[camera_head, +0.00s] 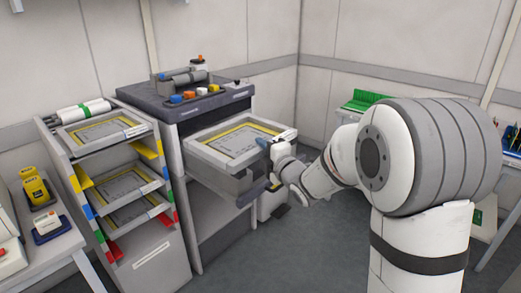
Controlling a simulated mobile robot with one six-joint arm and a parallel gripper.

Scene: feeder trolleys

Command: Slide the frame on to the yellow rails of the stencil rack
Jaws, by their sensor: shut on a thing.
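The frame (207,152) is pale with a yellow inner border and a grey sheet. It is level in front of the dark-topped machine, right of the rack. My gripper (265,146) is shut on its right-hand edge; the fingertips are small and partly hidden. The stencil rack (158,262) stands at the left, with coloured rails at several heights. Its yellow rails (148,149) are the upper pair, the left one (82,178) also showing; no frame appears on them. Other frames lie on lower rails (122,187) and on the rack's top (103,131).
The machine (186,112) with a dark top holds coloured jars close behind the held frame. A grey part (235,183) sits below it; I cannot tell whether they touch. A side table with yellow devices (36,190) is left of the rack. The floor in front is clear.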

